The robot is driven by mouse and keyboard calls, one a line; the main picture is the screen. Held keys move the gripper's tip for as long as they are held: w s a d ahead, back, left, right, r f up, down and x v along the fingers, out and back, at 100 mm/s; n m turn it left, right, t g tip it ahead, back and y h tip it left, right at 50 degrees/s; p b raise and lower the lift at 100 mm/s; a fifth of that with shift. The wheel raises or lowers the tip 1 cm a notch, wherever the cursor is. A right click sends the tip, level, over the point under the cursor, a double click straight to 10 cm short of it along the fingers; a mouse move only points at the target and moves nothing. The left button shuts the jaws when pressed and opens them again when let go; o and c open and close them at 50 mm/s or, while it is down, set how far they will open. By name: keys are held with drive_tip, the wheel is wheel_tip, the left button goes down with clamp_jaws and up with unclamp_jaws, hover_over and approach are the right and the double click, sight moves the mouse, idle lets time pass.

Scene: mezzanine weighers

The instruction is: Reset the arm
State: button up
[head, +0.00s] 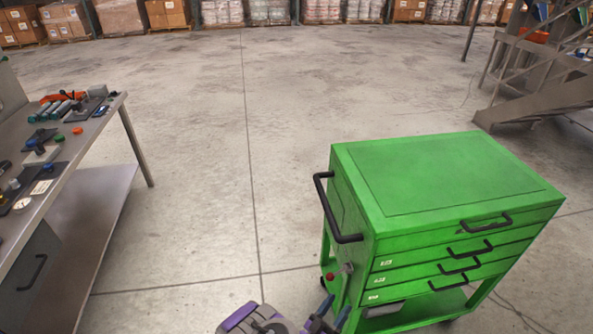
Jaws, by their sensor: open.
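My gripper (334,311) shows at the bottom edge of the head view, right of centre. Its two blue-tipped fingers stand apart with nothing visible between them. It is just in front of the lower left side of the green tool cart (440,185); I cannot tell whether it touches the cart. A purple and dark grey part of my own arm shows to its left, and the rest is cut off by the frame.
The green cart has black handles, several drawers and a clear top. A workbench (128,140) with tools and small parts stands at left. Metal stairs (530,95) are at upper right. Boxes and wrapped pallets (120,17) line the back. The concrete floor between is clear.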

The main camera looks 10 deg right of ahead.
drive_tip(key=shift+w, duration=0.1)
drive_tip(key=w+a+r+m+g+y, duration=0.1)
drive_tip(key=w+a+m+g+y, duration=0.2)
drive_tip(key=w, duration=0.6)
drive_tip(key=w+a+r+m+g+y, duration=0.1)
drive_tip(key=w+a+g+y, duration=0.25)
drive_tip(key=w+y, duration=0.4)
drive_tip(key=a+r+n+g+y, duration=0.1)
drive_tip(key=a+r+n+y, duration=0.15)
drive_tip(key=a+r, duration=0.4)
drive_tip(key=a+r+n+y, duration=0.1)
drive_tip(key=a+r+y, duration=0.3)
drive_tip(key=r, duration=0.5)
drive_tip(key=s+r+n+g+y, duration=0.35)
drive_tip(key=s+r, duration=0.75)
drive_tip(key=s, duration=0.4)
drive_tip(key=s+d+r+n+g+h, duration=0.1)
drive_tip(key=s+d+r+g, duration=0.1)
drive_tip(key=s, duration=0.7)
drive_tip(key=s+d+r+n+g+h, duration=0.1)
drive_tip(key=s+d+r, duration=0.2)
drive_tip(key=s, duration=0.6)
drive_tip(key=s+d+r+n+g+h, duration=0.1)
drive_tip(key=s+d+r+g, duration=0.1)
drive_tip(key=s+d, duration=0.3)
drive_tip(key=s, duration=0.4)
drive_tip(key=shift+s+d+r+g, duration=0.2)
drive_tip(key=shift+s+g, duration=0.1)
drive_tip(key=shift+s, duration=0.1)
